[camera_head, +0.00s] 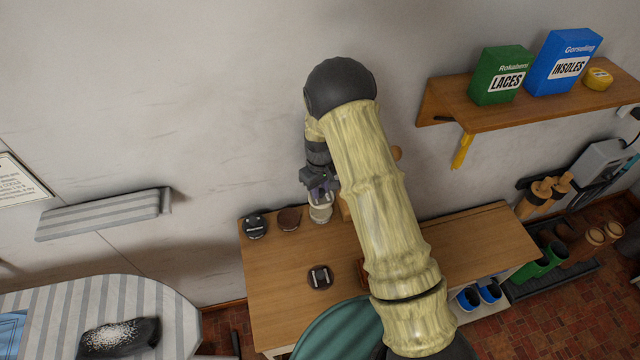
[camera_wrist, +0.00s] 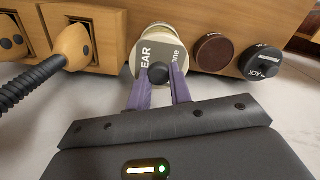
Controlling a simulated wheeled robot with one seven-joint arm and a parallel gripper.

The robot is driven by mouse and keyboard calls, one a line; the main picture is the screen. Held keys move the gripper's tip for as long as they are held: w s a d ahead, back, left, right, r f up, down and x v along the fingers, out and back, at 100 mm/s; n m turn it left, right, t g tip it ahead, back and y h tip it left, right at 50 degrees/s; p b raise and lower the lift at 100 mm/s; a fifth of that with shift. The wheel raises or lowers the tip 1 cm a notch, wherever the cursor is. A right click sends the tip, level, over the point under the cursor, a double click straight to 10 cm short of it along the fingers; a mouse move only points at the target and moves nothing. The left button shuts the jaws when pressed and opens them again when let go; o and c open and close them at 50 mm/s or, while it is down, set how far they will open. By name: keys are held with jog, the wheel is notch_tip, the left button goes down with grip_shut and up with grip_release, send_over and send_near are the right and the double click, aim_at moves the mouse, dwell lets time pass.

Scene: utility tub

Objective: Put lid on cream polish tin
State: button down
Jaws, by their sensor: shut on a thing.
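My gripper (camera_wrist: 158,82) is shut on the dark knob (camera_wrist: 158,72) of a cream lid with a grey printed label (camera_wrist: 160,52). The lid is over the pale cream polish tin (camera_head: 320,214), which stands at the back of the wooden bench. The tin's rim and side partly show past the lid in the wrist view (camera_wrist: 148,32). I cannot tell whether the lid is seated or slightly above the tin. In the head view my gripper (camera_head: 319,192) is directly above the tin.
An open brown tin (camera_wrist: 214,52) and a black lidded tin (camera_wrist: 262,62) stand close beside it. A brown lid with a knob (camera_head: 320,277) lies on the bench (camera_head: 275,285) farther forward. A wooden holder (camera_wrist: 60,18) with a wooden-handled tool (camera_wrist: 74,45) is on the other side.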

aim_at(320, 209)
jog(key=shift+f, duration=0.15)
jog(key=shift+f+b, duration=2.1)
jog(key=shift+f, duration=0.95)
jog(key=shift+s+f, duration=0.1)
jog(key=shift+f, duration=0.05)
dwell(0.6)
jog(key=c, duration=0.7)
grip_release()
jog(key=shift+r+p, duration=2.05)
jog(key=shift+r, duration=1.5)
